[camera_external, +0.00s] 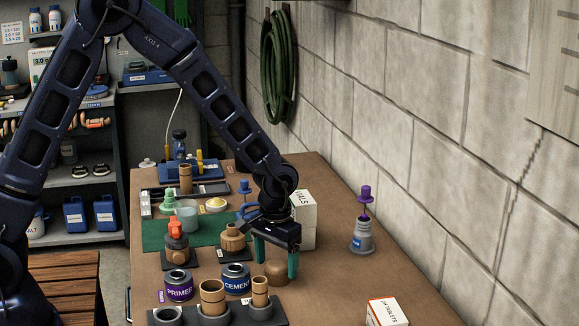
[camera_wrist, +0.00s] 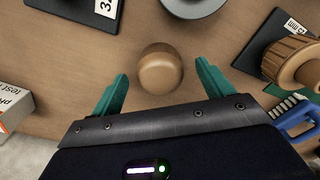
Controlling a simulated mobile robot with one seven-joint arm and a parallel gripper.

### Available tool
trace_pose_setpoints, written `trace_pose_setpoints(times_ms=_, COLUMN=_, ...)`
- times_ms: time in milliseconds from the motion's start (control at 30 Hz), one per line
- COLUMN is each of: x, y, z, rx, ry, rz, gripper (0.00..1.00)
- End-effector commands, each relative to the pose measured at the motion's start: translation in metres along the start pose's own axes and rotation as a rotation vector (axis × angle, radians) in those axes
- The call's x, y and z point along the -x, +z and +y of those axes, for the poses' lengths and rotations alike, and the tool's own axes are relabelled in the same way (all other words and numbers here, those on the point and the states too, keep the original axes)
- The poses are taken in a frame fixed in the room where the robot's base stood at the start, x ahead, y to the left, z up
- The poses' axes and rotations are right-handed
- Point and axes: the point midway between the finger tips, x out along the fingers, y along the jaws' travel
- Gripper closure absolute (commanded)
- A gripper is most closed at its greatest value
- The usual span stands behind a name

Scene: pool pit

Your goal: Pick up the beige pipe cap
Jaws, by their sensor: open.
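The beige pipe cap (camera_external: 277,273) is a small tan domed piece on the brown tabletop. My gripper (camera_external: 275,262) points down at it with teal fingers spread open, one on each side in the picture. In the wrist view the cap (camera_wrist: 160,70) shows between and slightly beyond the fingertips (camera_wrist: 161,82), with gaps on both sides. I see no contact, and the jaws are empty. The exact height of the fingertips over the table is hard to tell.
A cement can (camera_external: 237,280), a primer can (camera_external: 179,285) and tan pipe pieces (camera_external: 212,294) stand left of the cap. A tan fitting (camera_external: 233,239) and a white box (camera_external: 304,213) stand behind it. The table (camera_external: 335,290) right of the cap is clear.

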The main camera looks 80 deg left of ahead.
Motion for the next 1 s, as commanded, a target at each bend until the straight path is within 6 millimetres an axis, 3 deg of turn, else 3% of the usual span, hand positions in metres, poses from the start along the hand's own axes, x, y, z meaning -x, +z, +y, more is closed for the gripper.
trace_pose_setpoints(times_ms=167, x=-0.022, y=0.0, z=0.0, rx=0.0, ry=0.0, rz=-0.001, gripper=0.21)
trace_pose_setpoints(times_ms=400, x=-0.025, y=0.0, z=0.001, rx=-0.001, ry=0.0, rz=0.001, gripper=0.21)
trace_pose_setpoints(times_ms=667, x=-0.025, y=0.0, z=0.001, rx=-0.001, ry=0.0, rz=0.001, gripper=0.69)
trace_pose_setpoints(times_ms=1000, x=-0.021, y=-0.001, z=0.001, rx=-0.001, ry=0.001, rz=0.002, gripper=0.69)
